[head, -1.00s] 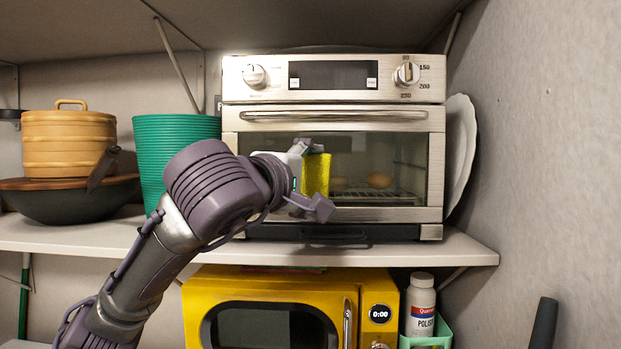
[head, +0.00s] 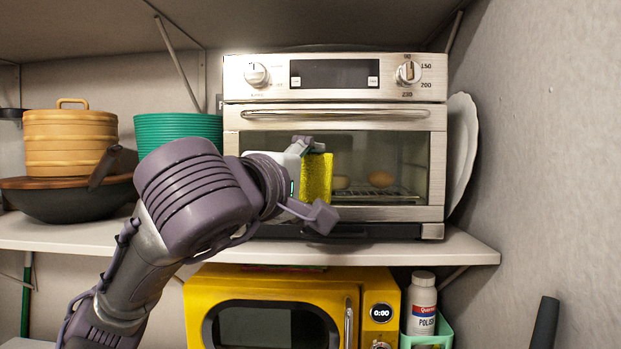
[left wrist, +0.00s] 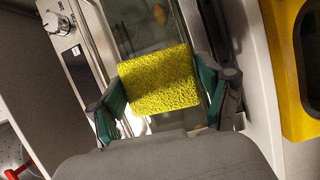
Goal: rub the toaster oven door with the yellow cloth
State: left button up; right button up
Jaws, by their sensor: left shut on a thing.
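The toaster oven (head: 335,118) is silver and stands on the upper shelf. Its glass door (head: 385,160) is shut, with a horizontal handle along the top and rolls visible behind the glass. The yellow cloth (head: 316,178) is a rough block in my left gripper (head: 312,180), in front of the left half of the door. In the left wrist view the cloth (left wrist: 160,80) sits between the two green-padded fingers (left wrist: 165,98), with the oven door behind it. I cannot tell whether the cloth touches the glass. My right gripper is not in view.
A yellow microwave (head: 270,290) stands below the shelf (head: 460,250). A polish bottle (head: 422,303) is in a green caddy (head: 440,325) beside it. A white plate (head: 462,150) leans right of the oven.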

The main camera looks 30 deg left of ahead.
pick_arm(q)
jog(key=shift+w, duration=0.1)
dwell(0.5)
jog(key=p, duration=0.1)
send_near(343, 164)
jog(key=shift+w+a, duration=1.3)
jog(key=shift+a, duration=0.3)
jog(key=shift+w+a, duration=0.55)
jog(key=shift+w, duration=0.3)
jog(key=shift+d, duration=0.1)
jog(key=shift+w+d+p, duration=0.25)
jog(key=shift+w+d, duration=0.15)
jog(key=shift+d, duration=0.35)
jog(key=shift+w+d+p, duration=0.25)
jog(key=shift+w+d, duration=0.2)
jog(key=shift+d, duration=0.3)
jog(key=shift+w+d, duration=0.1)
jog(key=shift+d, duration=0.1)
jog(key=shift+w+f, duration=0.1)
jog(key=shift+w, duration=0.05)
jog(key=shift+a, duration=0.15)
